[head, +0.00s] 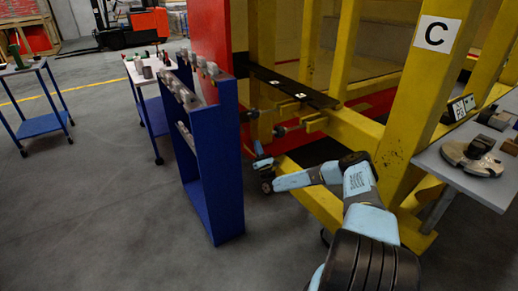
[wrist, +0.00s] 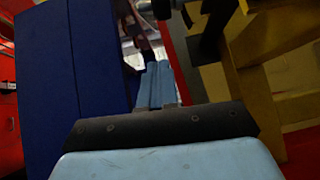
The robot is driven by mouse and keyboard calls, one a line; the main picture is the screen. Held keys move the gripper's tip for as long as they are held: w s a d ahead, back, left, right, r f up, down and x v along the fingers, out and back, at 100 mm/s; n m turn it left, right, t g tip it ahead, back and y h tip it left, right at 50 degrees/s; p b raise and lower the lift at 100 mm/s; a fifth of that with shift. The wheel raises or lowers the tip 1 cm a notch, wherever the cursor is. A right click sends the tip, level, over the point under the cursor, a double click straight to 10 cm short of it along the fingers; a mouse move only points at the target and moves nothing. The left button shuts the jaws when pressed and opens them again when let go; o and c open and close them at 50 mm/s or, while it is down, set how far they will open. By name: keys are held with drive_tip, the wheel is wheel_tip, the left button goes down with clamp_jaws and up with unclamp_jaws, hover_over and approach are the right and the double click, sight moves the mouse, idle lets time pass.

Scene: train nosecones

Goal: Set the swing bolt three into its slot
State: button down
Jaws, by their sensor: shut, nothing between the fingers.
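Metal swing bolts stick out from the yellow frame (head: 365,128) toward the blue rack; an upper bolt (head: 272,111) and a lower bolt (head: 290,129) show in the head view, each near a yellow bracket. I cannot tell which of them is number three, and the slots are too small to make out. My gripper (head: 263,167) is low in the gap between the blue rack and the yellow frame, below the bolts and apart from them. In the wrist view, my gripper's pale blue fingers (wrist: 157,85) are together with nothing between them.
The tall blue rack (head: 228,165) with metal parts on top stands close left of my gripper; it also fills the left of the wrist view (wrist: 70,80). A grey table (head: 455,178) with parts is at right. Two trolleys stand far left. Floor at front left is clear.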

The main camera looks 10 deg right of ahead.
sight(251, 115)
drive_tip(key=w+r, duration=0.4)
drive_tip(key=r, duration=0.4)
drive_tip(key=shift+w+a+r, duration=0.2)
drive_tip(key=shift+w+a, duration=0.05)
drive_tip(key=shift+a, duration=0.1)
drive_tip(key=shift+s+a+r, duration=0.1)
drive_tip(key=shift+a+r, duration=0.1)
drive_tip(key=shift+r, duration=1.15)
